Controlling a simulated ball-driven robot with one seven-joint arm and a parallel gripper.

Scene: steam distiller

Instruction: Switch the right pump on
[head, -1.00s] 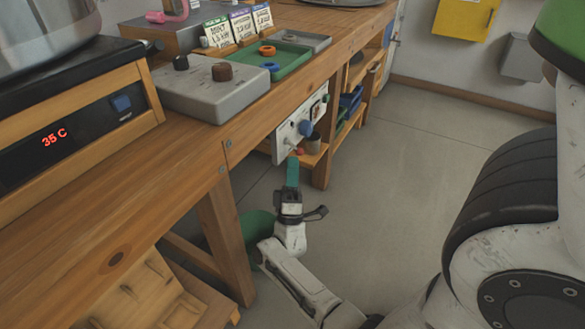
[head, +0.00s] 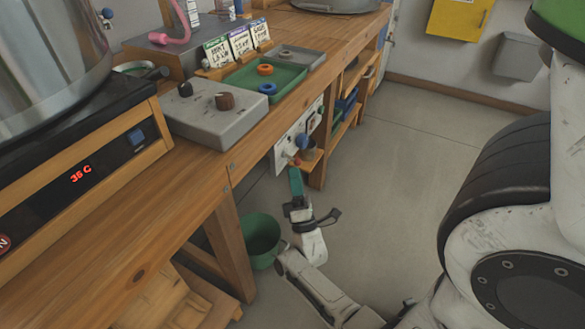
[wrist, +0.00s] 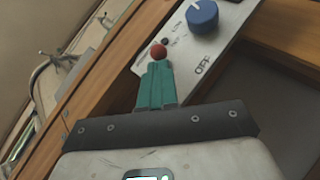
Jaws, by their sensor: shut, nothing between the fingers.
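A white control panel (head: 291,146) is set on the front of the wooden bench, below its top. It carries a blue knob (head: 302,141), which is also large in the wrist view (wrist: 202,17). "OFF" is printed beside the knob in the wrist view. A small red ball-shaped tip (wrist: 158,51) shows at the panel's edge; it also shows in the head view (head: 296,161). My gripper (wrist: 157,66) has teal fingers, shut and empty, pointing at the red tip. I cannot tell whether they touch it. I see no label naming the right pump.
A grey box (head: 210,122) with a black and a brown knob stands on the bench. Behind it is a green tray (head: 262,86) with an orange and a blue ring. A green bucket (head: 262,240) stands beside the bench leg. The floor to the right is clear.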

